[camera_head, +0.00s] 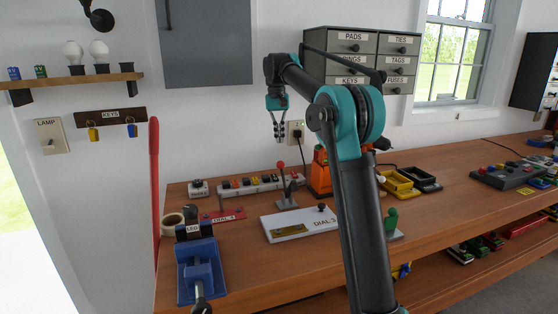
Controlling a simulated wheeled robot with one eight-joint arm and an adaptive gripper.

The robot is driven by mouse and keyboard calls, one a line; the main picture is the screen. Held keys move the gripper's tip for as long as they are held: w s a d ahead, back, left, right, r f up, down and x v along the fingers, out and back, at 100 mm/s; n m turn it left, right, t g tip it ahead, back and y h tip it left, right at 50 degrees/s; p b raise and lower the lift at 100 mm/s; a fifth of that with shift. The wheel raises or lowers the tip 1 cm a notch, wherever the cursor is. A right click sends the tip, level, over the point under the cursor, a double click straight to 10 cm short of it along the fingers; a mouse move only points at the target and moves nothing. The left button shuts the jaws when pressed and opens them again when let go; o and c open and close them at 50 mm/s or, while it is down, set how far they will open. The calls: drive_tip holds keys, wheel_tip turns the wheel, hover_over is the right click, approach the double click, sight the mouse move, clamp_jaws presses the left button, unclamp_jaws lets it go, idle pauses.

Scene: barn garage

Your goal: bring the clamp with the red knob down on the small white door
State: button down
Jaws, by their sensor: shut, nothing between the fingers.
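A small grey toggle clamp (287,202) stands on the wooden bench, its lever raised and topped by a red knob (281,165). In front of it lies a flat white panel (285,232) with a brass-coloured plate, a black knob and a "DIAL 3" label. It may be the small white door, but I cannot tell for sure. My gripper (278,136) hangs above and slightly left of the red knob, fingers pointing down, shut and empty, apart from the clamp. My arm hides part of the bench to the right of the panel.
A power strip (248,184) lies behind the clamp, and an orange object (319,177) stands to its right. A blue vise (200,270) is at the front left, with a red dial plate (222,215) behind it. Drawers (350,60) hang above.

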drive_tip(key=shift+w+a+r+n, duration=0.15)
drive_tip(key=shift+w+a+n, duration=0.4)
drive_tip(key=shift+a+n, duration=0.15)
drive_tip(key=f, duration=0.9)
drive_tip(key=shift+s+d+f, duration=0.1)
drive_tip(key=shift+d+f, duration=0.1)
drive_tip(key=shift+d, duration=0.1)
drive_tip(key=shift+s+d+r, duration=0.15)
drive_tip(key=shift+s+r, duration=0.1)
drive_tip(key=shift+s, duration=0.7)
drive_tip(key=shift+s+d+r, duration=0.15)
drive_tip(key=shift+s+r, duration=0.05)
drive_tip(key=shift+s, duration=0.7)
drive_tip(key=shift+s+r, duration=0.1)
